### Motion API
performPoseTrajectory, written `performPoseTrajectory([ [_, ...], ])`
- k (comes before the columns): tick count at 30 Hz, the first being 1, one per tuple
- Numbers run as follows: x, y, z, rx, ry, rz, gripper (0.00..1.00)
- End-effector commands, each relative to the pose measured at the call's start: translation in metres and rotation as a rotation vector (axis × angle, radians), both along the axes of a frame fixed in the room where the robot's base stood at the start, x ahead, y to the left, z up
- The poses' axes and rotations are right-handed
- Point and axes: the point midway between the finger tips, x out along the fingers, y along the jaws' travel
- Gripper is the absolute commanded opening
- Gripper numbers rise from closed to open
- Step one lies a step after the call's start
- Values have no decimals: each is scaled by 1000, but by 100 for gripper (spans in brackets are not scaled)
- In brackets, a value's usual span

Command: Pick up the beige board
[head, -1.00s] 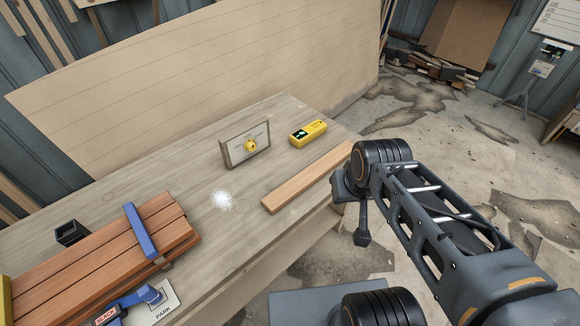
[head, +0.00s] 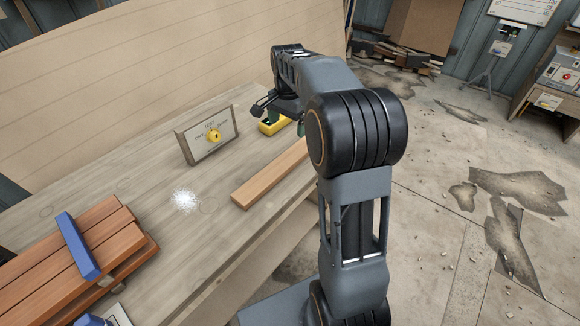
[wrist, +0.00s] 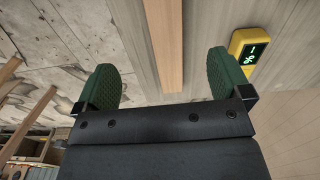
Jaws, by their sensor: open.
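The beige board (head: 268,175) is a long, narrow light-wood strip lying flat on the workbench near its front right edge. My arm hides its far end in the head view. In the wrist view the board (wrist: 164,42) runs from the top edge down between my two green finger pads. My gripper (wrist: 167,78) is open and empty, with the board roughly centred in the gap. In the head view my gripper (head: 282,112) is partly hidden by my arm and hangs above the far part of the bench. I cannot tell its exact height over the board.
A yellow meter (head: 270,126) stands close beside the gripper; it also shows in the wrist view (wrist: 255,50). Stacked reddish planks (head: 85,240) lie under a blue bar (head: 78,245).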

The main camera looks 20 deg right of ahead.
Motion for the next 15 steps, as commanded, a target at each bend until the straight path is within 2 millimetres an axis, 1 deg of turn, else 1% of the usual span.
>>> performPoseTrajectory([
  [1, 4, -3, -10, 2, 8, -21, 96],
  [9, 7, -7, -57, 4, 16, -50, 96],
  [15, 7, -8, -84, 4, 16, -50, 96],
])
